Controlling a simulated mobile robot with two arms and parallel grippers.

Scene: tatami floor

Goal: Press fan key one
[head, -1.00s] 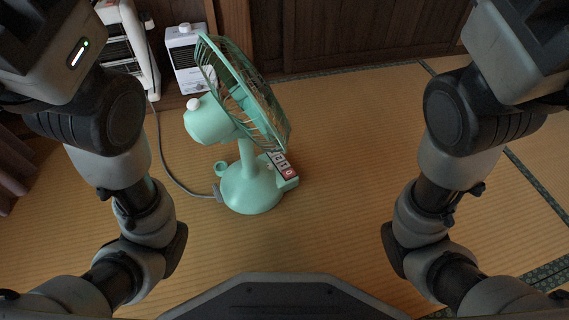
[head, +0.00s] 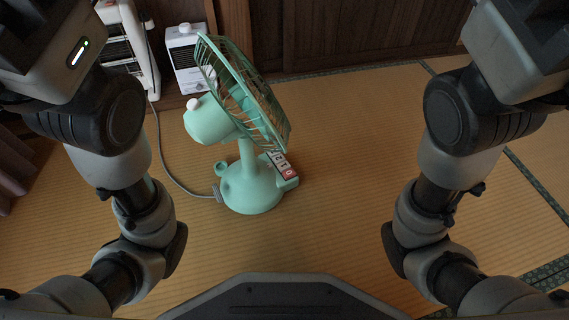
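A mint-green fan (head: 252,185) stands upright on the tatami left of centre, its caged head (head: 250,95) facing right. A row of keys (head: 281,164) sits on the right side of its base; one is red and marked 0, the others are pale. The marks on the pale keys are too small to read surely. Both my arms show at the left and right sides, apart from the fan. Neither gripper's fingers are in the frame.
A grey cord (head: 172,175) runs from the fan base to the back left. A white heater (head: 187,58) and a taller white appliance (head: 128,45) stand behind the fan by the wooden wall panels (head: 340,35). The tatami (head: 355,150) right of the fan is clear.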

